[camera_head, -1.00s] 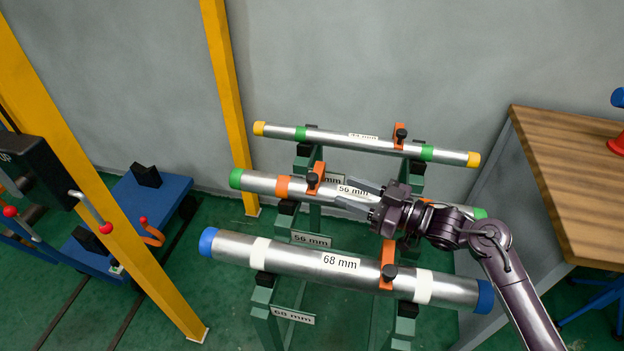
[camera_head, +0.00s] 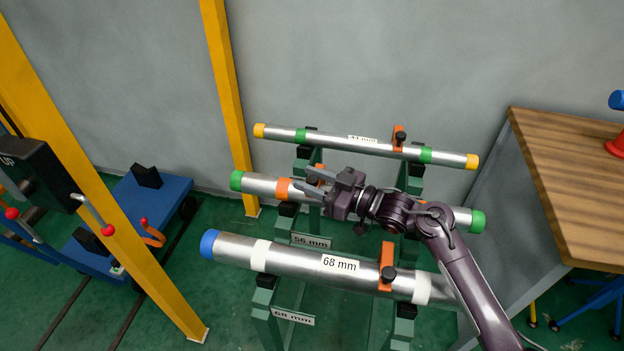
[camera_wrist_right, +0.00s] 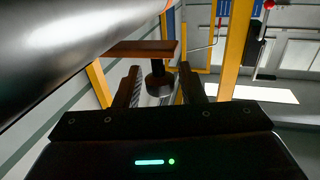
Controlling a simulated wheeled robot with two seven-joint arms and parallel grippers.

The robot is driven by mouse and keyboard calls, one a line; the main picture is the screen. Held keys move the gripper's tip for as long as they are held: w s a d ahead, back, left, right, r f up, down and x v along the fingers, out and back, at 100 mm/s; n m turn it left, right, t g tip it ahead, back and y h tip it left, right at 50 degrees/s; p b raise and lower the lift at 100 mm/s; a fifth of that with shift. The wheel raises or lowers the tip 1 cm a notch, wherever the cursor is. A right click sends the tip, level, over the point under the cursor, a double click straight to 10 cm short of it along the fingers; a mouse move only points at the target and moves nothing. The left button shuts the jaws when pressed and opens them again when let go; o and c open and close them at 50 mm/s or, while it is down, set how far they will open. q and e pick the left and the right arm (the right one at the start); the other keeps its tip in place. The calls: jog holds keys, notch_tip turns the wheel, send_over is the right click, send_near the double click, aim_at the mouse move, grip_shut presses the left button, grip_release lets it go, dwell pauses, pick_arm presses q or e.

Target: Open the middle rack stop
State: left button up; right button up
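The middle pipe (camera_head: 258,184) lies on the rack with green end caps and orange bands. Its label is hidden behind my right arm in the head view. The middle stop is mostly covered by my gripper there. In the right wrist view the stop shows as an orange-brown bar (camera_wrist_right: 143,48) with a dark round knob (camera_wrist_right: 158,82) below it. My right gripper (camera_head: 309,182) is open at the stop. In the wrist view the knob sits between its two fingers (camera_wrist_right: 161,88), with gaps visible on both sides. My left gripper is not in view.
The front 68 mm pipe (camera_head: 315,262) with its orange stop (camera_head: 387,266) lies close below my right arm. The back pipe (camera_head: 345,142) has another stop (camera_head: 398,138). A wooden bench (camera_head: 570,190) stands right; a yellow post (camera_head: 228,95) rises behind the rack.

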aim_at(320, 165)
grip_shut()
jog(key=shift+w+d+r+m+p, duration=0.15)
jog(key=shift+w+r+m+p, duration=0.25)
jog(key=shift+r+p, duration=0.25)
jog(key=w+m+p, duration=0.1)
jog(key=w+d+r+m+p, duration=0.1)
jog(key=w, duration=0.1)
jog(key=w+m+p, duration=0.1)
jog(key=shift+w+d+r+m+g+h, duration=0.25)
jog(key=shift+w+r+m+g+h, duration=0.05)
jog(key=shift+r+m+g+h, duration=0.1)
jog(key=shift+w+d+r+m+g, duration=0.1)
jog(key=shift+w+d+m+g, duration=0.1)
jog(key=shift+w+m, duration=0.35)
jog(key=shift+w+d+m+g, duration=0.2)
jog(key=shift+w+m, duration=0.15)
jog(key=shift+w, duration=0.4)
